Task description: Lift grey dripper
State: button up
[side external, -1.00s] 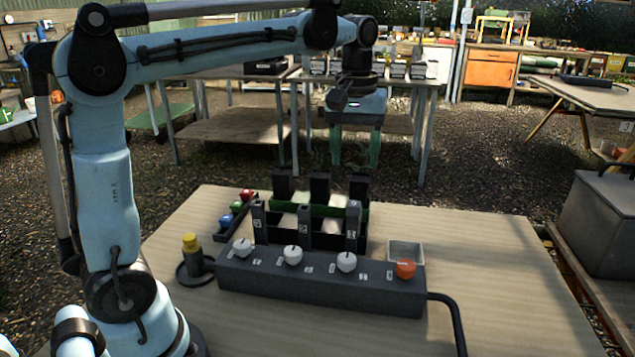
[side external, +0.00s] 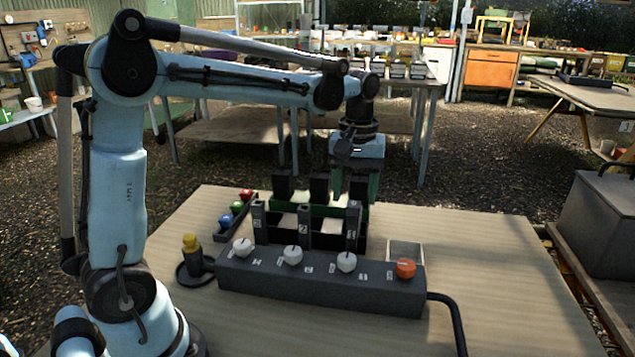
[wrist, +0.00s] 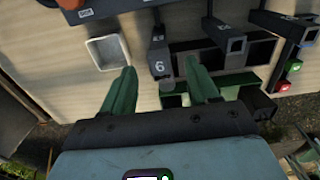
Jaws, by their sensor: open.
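My gripper (side external: 355,190) is open, its two green fingers pointing down above the right end of the dark rack (side external: 325,241). In the wrist view the gripper (wrist: 160,68) has a dark grey post marked 6 (wrist: 159,62) between its fingertips in the picture, with no visible contact. A small round grey piece (wrist: 166,86) shows beside the post's base. I cannot tell for sure which piece is the grey dripper. Two more numbered grey posts, one at left (side external: 259,222) and one in the middle (side external: 304,225), stand along the rack's front. The fingers partly hide the rack's back right.
A dark control box (side external: 320,284) with white knobs and one orange knob lies in front of the rack. A white square dish (side external: 405,250) is at right.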

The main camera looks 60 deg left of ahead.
aim_at(354, 203)
jog(key=shift+w+f, duration=0.1)
jog(key=shift+f, duration=1.7)
jog(key=c, duration=1)
jog(key=shift+r, duration=0.15)
